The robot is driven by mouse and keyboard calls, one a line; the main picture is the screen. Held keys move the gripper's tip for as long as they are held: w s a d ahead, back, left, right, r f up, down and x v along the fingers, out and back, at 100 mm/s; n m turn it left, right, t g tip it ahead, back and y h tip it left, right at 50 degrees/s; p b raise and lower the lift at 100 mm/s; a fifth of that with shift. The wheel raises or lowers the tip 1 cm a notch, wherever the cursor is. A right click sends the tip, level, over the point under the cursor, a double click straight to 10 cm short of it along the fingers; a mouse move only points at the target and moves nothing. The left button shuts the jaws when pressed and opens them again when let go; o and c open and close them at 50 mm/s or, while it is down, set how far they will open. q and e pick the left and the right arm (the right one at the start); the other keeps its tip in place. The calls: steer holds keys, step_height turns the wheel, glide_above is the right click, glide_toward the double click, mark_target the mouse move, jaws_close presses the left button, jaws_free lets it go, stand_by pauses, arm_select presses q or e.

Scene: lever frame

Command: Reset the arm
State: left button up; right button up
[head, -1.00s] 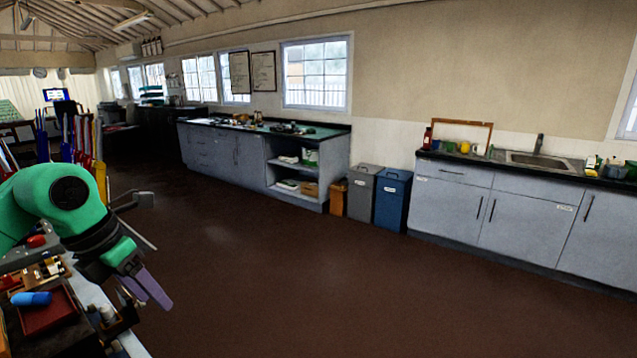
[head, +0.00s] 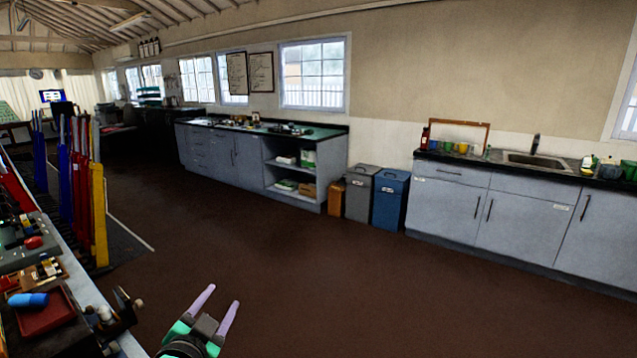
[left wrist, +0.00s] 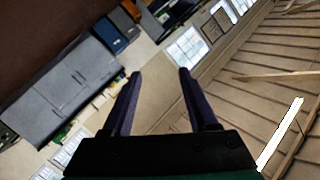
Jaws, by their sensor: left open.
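My left gripper (head: 221,305) is at the bottom of the head view, low and right of the workbench. Its two purple fingers are apart with nothing between them. In the left wrist view the open fingers (left wrist: 160,85) frame the far wall and ceiling. The lever frame shows at the left of the head view, with a row of upright levers: red levers (head: 18,188), blue levers (head: 63,175) and a yellow lever (head: 98,210). My left gripper is well apart from them. My right gripper is not in view.
The workbench (head: 85,288) at the left holds a red tray (head: 45,315), a blue object (head: 28,299) and small parts. Grey cabinets (head: 490,210) with a sink, and bins (head: 390,198), stand along the wall. The brown floor (head: 290,250) between is clear.

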arm_select(q)
steer(key=s+a+f+n+g, duration=0.3)
steer(key=s+f+n+g, duration=0.3)
steer(key=s+f+g, duration=1.15)
steer(key=s+f+t, duration=0.2)
steer(key=s+f, duration=0.2)
steer(key=f, duration=1)
steer(key=s+f+t, duration=0.2)
steer(key=s+f, duration=0.1)
steer(key=f, duration=1.2)
steer(key=s+a+f+g, duration=0.1)
steer(key=s+a+f, duration=0.2)
steer(key=s+f, duration=0.9)
steer(key=s, duration=0.4)
steer(key=shift+s+a+f+m+y, duration=0.15)
steer(key=shift+a+f+m+y, duration=0.05)
steer(key=shift+f+m+y, duration=0.1)
